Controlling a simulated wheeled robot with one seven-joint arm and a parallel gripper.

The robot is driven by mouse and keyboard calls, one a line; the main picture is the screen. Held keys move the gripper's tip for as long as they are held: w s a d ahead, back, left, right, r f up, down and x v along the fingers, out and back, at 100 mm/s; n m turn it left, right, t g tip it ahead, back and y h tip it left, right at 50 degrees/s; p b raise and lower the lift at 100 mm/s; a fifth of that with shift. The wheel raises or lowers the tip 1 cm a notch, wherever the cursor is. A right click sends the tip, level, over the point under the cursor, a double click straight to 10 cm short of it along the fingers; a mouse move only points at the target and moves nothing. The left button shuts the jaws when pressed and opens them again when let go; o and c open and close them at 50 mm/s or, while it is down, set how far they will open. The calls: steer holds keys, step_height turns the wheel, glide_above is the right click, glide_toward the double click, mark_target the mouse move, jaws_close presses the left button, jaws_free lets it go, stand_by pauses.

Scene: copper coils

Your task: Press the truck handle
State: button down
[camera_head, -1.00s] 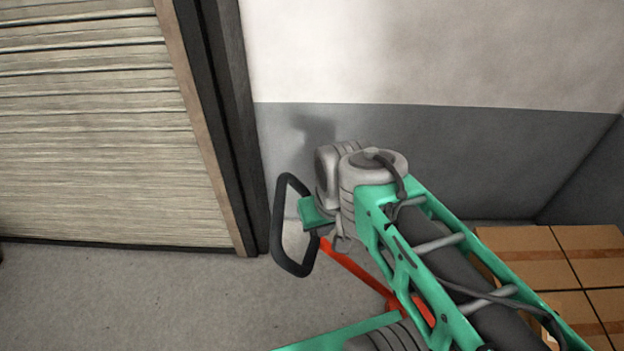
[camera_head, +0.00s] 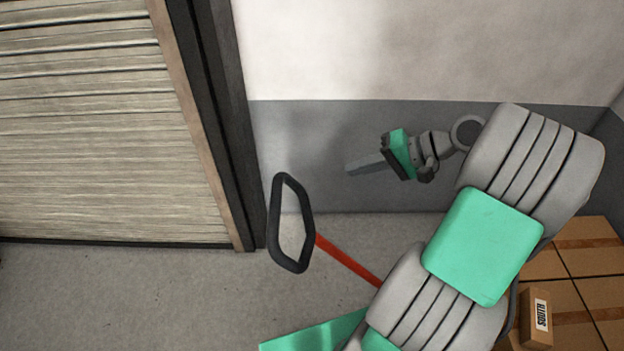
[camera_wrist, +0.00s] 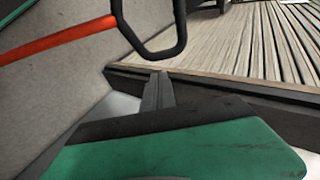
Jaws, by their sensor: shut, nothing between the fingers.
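The truck handle (camera_head: 276,222) is a black elongated loop on a red bar (camera_head: 345,259). It stands left of my arm in the head view. In the wrist view the handle (camera_wrist: 181,30) shows at the top centre, with its red bar (camera_wrist: 60,40) running off to the left. My gripper (camera_head: 352,168) is up and to the right of the handle, its grey fingers together and pointing left. In the wrist view the shut fingers (camera_wrist: 158,88) point up the picture, below the handle loop. I see no contact with the handle. My arm hides the lower part of the red bar.
A slatted shutter door (camera_head: 90,130) with a dark frame fills the left. A grey and white wall (camera_head: 400,60) stands behind. Cardboard boxes (camera_head: 575,262) are stacked at the lower right. The floor (camera_head: 150,300) left of the handle is clear.

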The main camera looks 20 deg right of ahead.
mark_target(299, 185)
steer(key=x, duration=1.4)
steer(key=shift+a+b, duration=0.1)
steer(key=shift+b, duration=0.25)
